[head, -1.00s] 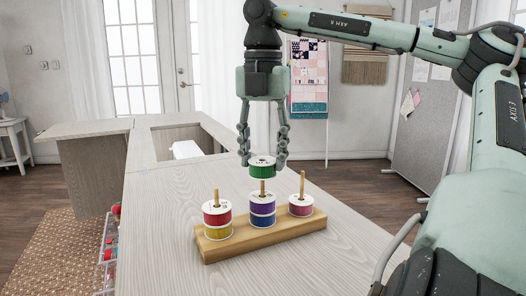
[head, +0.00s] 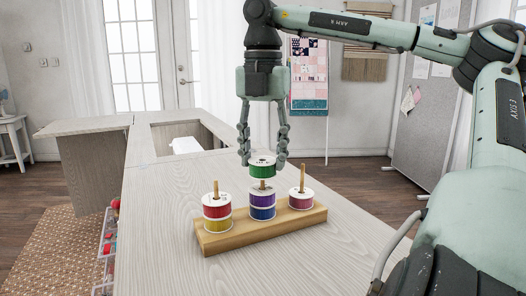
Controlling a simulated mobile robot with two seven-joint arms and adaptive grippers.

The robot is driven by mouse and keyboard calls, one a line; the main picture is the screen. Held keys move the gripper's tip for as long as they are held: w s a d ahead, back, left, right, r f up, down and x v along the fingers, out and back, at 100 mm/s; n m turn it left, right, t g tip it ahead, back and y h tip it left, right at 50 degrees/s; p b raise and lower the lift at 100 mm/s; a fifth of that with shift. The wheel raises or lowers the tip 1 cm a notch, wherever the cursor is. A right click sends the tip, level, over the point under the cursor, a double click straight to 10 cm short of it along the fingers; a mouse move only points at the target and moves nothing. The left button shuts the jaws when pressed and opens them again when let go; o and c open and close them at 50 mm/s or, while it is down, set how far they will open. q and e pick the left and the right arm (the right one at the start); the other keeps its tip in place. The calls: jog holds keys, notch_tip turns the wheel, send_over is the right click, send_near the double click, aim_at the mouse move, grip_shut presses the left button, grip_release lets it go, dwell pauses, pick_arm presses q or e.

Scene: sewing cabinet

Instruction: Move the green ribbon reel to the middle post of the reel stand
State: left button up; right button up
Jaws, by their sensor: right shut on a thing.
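The green ribbon reel (head: 262,169) is held upright between the fingertips of my right gripper (head: 263,163), which points straight down. It hangs directly above the middle post (head: 262,184) of the wooden reel stand (head: 280,234). A short piece of that post shows between the green reel and the purple reel (head: 262,198) below; I cannot tell whether the post's tip is inside the green reel. The purple reel sits on a blue reel (head: 262,213) on the middle post. My left gripper is not in view.
The left post (head: 216,188) carries a red reel (head: 217,207) over a yellow reel (head: 218,225). The right post (head: 303,178) carries one pinkish-red reel (head: 301,201). The pale wood tabletop (head: 165,240) around the stand is clear. A recess (head: 180,138) lies behind.

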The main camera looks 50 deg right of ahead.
jog(key=shift+f+b, duration=0.55)
jog(key=shift+f, duration=0.3)
jog(key=o, duration=1.1)
jog(key=shift+c, duration=0.2)
jog(key=shift+r, duration=0.1)
notch_tip(320, 180, up, 12)
